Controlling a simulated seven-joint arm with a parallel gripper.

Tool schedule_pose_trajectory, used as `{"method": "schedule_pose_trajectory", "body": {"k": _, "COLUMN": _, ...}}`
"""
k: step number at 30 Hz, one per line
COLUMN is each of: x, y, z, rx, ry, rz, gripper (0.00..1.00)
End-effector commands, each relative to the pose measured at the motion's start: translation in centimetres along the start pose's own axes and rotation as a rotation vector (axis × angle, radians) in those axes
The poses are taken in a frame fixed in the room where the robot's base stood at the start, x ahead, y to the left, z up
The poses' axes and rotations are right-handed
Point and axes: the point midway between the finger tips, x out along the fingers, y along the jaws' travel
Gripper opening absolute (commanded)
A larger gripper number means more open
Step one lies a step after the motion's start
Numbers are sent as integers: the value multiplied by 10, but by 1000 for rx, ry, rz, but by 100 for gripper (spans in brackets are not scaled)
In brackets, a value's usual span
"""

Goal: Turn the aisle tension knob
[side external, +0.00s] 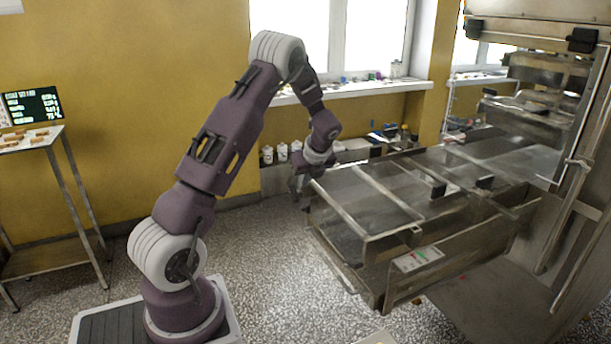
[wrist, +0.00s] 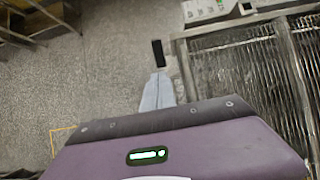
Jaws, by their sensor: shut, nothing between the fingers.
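My gripper (side external: 298,192) hangs with its fingers down, just off the left end of the steel enrober (side external: 372,237). In the wrist view the fingers (wrist: 158,55) are together, with nothing held, above the speckled floor. The enrober's mesh bed (wrist: 240,70) lies to their right, and the fingers look apart from its frame. I cannot single out the aisle tension knob in either view. Small black fittings (side external: 437,188) sit on the machine's top, but I cannot tell whether one is the knob.
A control panel (side external: 418,258) is on the machine's near side. A steel hood (side external: 545,30) rises at the right. A windowsill (side external: 350,91) with small items runs behind. A side table (side external: 30,139) with a screen stands at the left. The floor (side external: 262,275) between my base and the machine is clear.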

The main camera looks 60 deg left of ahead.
Motion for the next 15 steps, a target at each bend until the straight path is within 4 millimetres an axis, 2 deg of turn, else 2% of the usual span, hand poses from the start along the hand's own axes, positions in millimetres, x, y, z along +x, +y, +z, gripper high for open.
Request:
{"method": "schedule_pose_trajectory", "body": {"k": 3, "x": 27, "y": 1, "z": 0, "rx": -2, "ry": 0, "rz": 4, "gripper": 0}}
{"method": "schedule_pose_trajectory", "body": {"k": 9, "x": 64, "y": 1, "z": 0, "rx": -4, "ry": 0, "rz": 3, "gripper": 0}}
{"method": "schedule_pose_trajectory", "body": {"k": 15, "x": 80, "y": 0, "z": 1, "rx": -5, "ry": -1, "rz": 1, "gripper": 0}}
